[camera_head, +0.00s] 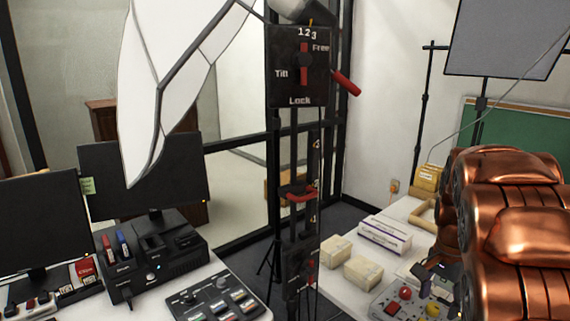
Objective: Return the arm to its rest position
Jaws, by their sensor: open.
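My copper-coloured arm is folded up along the right edge of the head view and fills much of that side. My gripper (438,274) shows only in part, as a dark piece with small lights just left of the copper links, above the right-hand table. It is open, and nothing shows held in it. Most of it is hidden behind the arm or too small to make out.
A black stand (298,75) with red levers rises in the middle. The right table holds cream boxes (363,272), a white carton (384,235) and a button panel (395,304). Monitors (150,170) and a control console (218,300) stand left. Dark floor shows between the tables.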

